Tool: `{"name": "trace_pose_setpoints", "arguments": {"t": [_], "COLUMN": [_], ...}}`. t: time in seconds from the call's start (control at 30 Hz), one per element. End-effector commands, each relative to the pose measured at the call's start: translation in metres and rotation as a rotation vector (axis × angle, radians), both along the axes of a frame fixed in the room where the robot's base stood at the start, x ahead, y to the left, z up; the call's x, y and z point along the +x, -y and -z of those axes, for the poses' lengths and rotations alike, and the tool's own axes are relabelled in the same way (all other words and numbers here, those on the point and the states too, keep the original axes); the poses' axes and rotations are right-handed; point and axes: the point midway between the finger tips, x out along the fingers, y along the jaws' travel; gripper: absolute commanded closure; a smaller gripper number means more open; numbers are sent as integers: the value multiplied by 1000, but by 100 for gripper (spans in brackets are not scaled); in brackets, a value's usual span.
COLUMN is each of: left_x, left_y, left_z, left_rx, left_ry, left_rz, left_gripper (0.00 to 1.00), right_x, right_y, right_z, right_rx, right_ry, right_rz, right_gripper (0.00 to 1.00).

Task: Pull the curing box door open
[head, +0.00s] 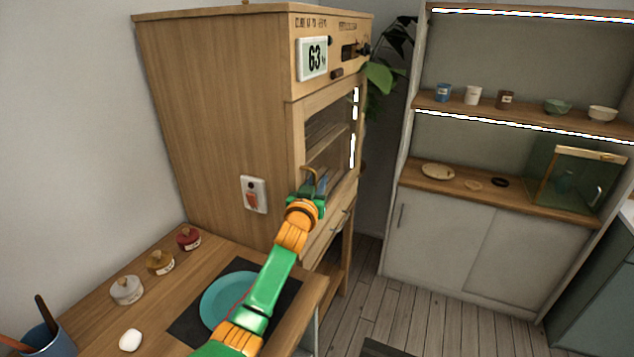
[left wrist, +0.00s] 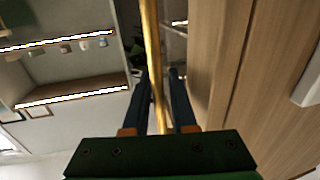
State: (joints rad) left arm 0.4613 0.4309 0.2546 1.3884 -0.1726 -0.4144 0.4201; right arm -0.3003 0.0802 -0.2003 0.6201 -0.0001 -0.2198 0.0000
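The curing box (head: 220,110) is a tall wooden cabinet with a glazed front door (head: 328,142). The door looks shut, flush with the front. Its handle is a thin gold bar (left wrist: 151,40), which shows clearly in the left wrist view and is mostly hidden by my gripper in the head view. My left gripper (head: 314,183) is at the lower part of the door. In the left wrist view its two dark fingers (left wrist: 165,85) stand apart, one on each side of the bar, with a gap visible. My right gripper is not in view.
Below my left arm is a wooden counter with a teal plate (head: 222,300) on a dark mat, several small lidded jars (head: 160,262) and a blue cup (head: 48,338). A shelf unit (head: 500,115) stands at the right.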

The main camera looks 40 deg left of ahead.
Motion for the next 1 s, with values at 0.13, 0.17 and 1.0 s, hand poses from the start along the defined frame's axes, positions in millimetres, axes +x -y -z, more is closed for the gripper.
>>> {"name": "trace_pose_setpoints", "arguments": {"t": [0.13, 0.17, 1.0], "left_x": [0, 0, 0], "left_y": [0, 0, 0], "left_z": [0, 0, 0], "left_rx": [0, 0, 0], "left_ry": [0, 0, 0], "left_rz": [0, 0, 0], "left_gripper": [83, 91, 100], "right_x": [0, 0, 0], "right_y": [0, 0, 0], "right_z": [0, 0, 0], "right_rx": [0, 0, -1], "right_ry": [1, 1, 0], "right_rz": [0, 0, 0], "right_gripper": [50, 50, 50]}}
